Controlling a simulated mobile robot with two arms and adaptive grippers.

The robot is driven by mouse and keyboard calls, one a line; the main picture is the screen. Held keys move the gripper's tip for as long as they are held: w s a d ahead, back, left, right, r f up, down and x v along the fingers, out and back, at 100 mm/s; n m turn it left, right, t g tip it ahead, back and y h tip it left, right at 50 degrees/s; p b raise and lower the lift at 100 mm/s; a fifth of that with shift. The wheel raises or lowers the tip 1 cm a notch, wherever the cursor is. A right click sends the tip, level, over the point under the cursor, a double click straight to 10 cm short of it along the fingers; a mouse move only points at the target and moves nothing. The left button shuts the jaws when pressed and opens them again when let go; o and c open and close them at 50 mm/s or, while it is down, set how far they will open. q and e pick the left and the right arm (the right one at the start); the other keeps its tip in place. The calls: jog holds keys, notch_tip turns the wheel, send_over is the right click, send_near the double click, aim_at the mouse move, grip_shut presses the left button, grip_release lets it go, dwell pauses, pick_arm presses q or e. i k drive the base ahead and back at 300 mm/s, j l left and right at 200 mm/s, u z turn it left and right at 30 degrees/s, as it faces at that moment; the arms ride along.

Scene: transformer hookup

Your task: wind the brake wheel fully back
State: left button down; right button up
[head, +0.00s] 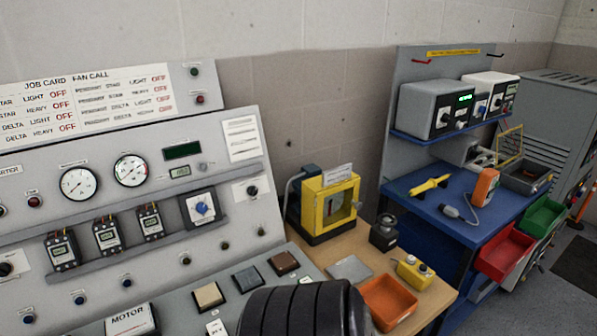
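I cannot make out a brake wheel for certain in the head view. A large black ribbed rounded shape (305,309) is cut off by the bottom edge, and I cannot tell what it is. It hides part of the bench behind it. A white block marked MOTOR (131,320) is at the lower left. Neither of my grippers is in view.
A sloped grey panel (110,226) with gauges, switches and a blue knob (202,209) fills the left. A yellow-framed box (329,206), an orange tray (389,301) and a small yellow box (414,272) stand on the wooden bench. A blue workstation (466,217) stands right.

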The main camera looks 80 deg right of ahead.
aim_at(386, 223)
jog(key=z, duration=3.3)
jog(key=i+l+z, duration=0.15)
jog(key=l+z, duration=0.15)
jog(key=i+l+z, duration=0.15)
jog(key=l+z, duration=0.15)
jog(key=l, duration=0.1)
